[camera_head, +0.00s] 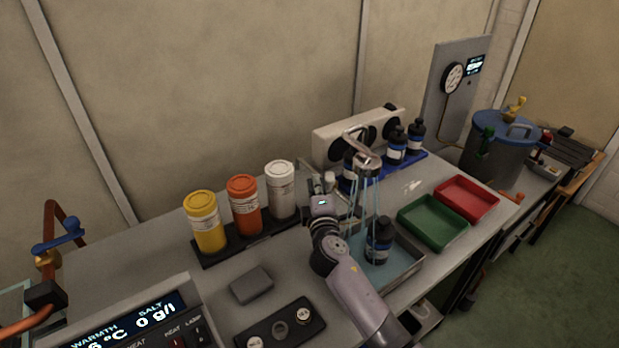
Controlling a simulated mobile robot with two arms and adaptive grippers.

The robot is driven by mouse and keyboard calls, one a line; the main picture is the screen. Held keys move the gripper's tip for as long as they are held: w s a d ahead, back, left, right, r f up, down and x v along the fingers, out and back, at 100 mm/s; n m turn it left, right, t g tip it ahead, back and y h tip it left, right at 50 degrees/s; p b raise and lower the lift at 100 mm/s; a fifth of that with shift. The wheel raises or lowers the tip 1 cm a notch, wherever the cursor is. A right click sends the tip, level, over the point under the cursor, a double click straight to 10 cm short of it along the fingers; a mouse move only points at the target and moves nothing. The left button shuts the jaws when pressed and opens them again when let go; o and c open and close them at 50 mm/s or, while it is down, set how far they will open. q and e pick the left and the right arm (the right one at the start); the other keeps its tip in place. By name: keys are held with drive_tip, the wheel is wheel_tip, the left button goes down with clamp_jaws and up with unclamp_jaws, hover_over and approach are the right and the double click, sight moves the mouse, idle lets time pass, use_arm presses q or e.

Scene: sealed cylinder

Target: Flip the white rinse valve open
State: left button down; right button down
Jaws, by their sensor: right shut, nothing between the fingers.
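A metal tap (366,157) arches over a grey sink tray (412,262) at the counter's middle right. Thin blue streams of water run from its head. A dark bottle with a blue and white label (379,240) stands in the tray under the streams. My right gripper (340,192) is shut and empty beside the tap, left of the streams, with its arm rising from the bottom. I cannot make out the white rinse valve clearly; my gripper and the tap cover that spot. My left gripper is not in view.
Yellow (206,224), orange (244,208) and white tubs (280,191) stand in a dark rack left of my gripper. Green (433,222) and red trays (467,198) lie to the right. Several dark bottles (396,148) stand behind. A grey block (251,285) lies in front.

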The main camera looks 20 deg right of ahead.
drive_tip(key=shift+s+d+n+y+p, duration=0.35)
drive_tip(key=shift+d+y, duration=0.1)
drive_tip(key=shift+y, duration=0.1)
drive_tip(key=shift+s+d+n+y+p, duration=0.25)
drive_tip(key=shift+d+n+y, duration=0.1)
drive_tip(key=shift+d+y, duration=0.15)
wheel_tip(320, 180, up, 10)
idle(0.5)
drive_tip(key=shift+f, duration=0.1)
idle(0.3)
